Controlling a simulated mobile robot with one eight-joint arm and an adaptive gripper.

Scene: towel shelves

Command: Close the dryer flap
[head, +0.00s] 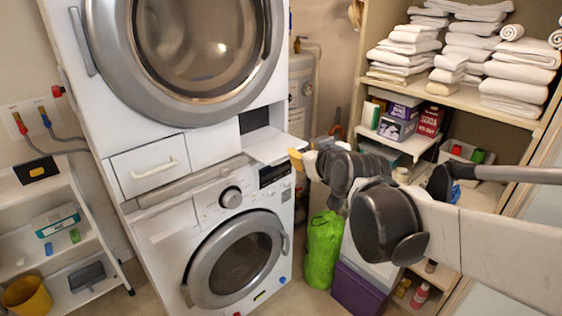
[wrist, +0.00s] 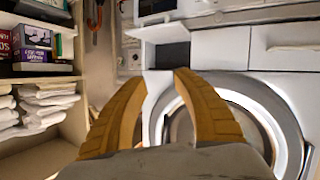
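The dryer flap (head: 275,147) is a white panel folded down and out, below a dark open compartment (head: 254,122) in the strip between the two stacked machines. My gripper (head: 297,160) has yellow-orange fingers and is just right of the flap's outer edge; I cannot tell whether it touches. The wrist view appears upside down. There, the fingers of my gripper (wrist: 162,75) are spread apart with nothing seen between them. The flap (wrist: 164,33) lies beyond the fingertips, beside the dark compartment (wrist: 172,56).
The upper machine's big round door (head: 205,45) is above and the washer door (head: 238,260) below; both look shut. A handled drawer (head: 150,165) is left of the compartment. A towel shelf (head: 470,95) stands right. A green bag (head: 323,248) and purple bin (head: 357,290) sit below my arm.

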